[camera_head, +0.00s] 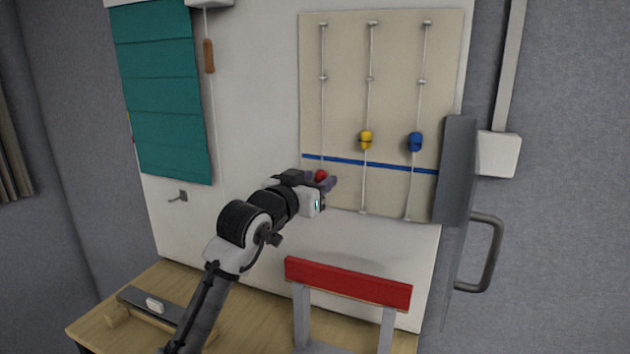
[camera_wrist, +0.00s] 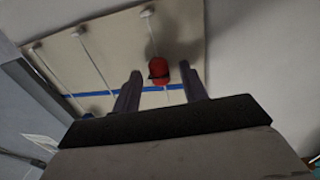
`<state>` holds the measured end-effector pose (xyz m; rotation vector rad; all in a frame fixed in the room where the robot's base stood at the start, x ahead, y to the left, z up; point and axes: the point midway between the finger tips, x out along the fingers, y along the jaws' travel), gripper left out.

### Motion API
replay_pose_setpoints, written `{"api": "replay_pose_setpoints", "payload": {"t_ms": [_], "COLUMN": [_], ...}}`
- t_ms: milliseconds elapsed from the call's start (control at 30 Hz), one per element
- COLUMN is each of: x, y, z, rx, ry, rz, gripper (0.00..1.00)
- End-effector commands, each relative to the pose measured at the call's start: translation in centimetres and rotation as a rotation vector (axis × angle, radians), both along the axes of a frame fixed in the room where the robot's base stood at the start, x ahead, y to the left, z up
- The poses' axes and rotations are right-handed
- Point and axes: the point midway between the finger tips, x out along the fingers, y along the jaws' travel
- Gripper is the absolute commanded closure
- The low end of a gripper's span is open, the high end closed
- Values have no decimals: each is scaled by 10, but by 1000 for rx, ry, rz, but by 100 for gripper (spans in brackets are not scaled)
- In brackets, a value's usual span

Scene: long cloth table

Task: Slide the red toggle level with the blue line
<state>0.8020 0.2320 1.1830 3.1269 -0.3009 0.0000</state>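The red toggle (camera_head: 320,175) hangs on the leftmost cord of a beige board (camera_head: 340,110), a little below the blue line (camera_head: 385,165) in the head view. It also shows in the wrist view (camera_wrist: 158,70), where the blue line (camera_wrist: 100,93) crosses behind my fingers. My gripper (camera_head: 328,184) is at the toggle, with its far side partly hidden in the head view. In the wrist view my gripper (camera_wrist: 161,75) is open, one finger on each side of the toggle, with gaps visible on both sides.
A yellow toggle (camera_head: 366,140) and a blue toggle (camera_head: 415,141) hang on the other cords, above the line. A grey door panel with handle (camera_head: 490,252) stands right of the board. A red-topped chair back (camera_head: 347,282) and wooden table (camera_head: 250,330) are below.

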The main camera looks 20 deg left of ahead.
Motion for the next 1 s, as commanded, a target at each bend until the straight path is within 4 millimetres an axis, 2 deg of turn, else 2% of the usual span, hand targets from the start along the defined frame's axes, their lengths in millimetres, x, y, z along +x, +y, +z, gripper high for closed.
{"api": "replay_pose_setpoints", "payload": {"t_ms": [33, 300, 333, 567, 800, 1000], "x": [0, 0, 0, 0, 0, 0], "y": [0, 0, 0, 0, -1, 1], "z": [0, 0, 0, 3, 38, 39], "rx": [0, 0, 0, 0, -1, -1], "ry": [0, 0, 0, 0, -1, 1], "rz": [0, 0, 0, 0, -2, 1], "gripper": [63, 98, 100, 100, 100, 100]}}
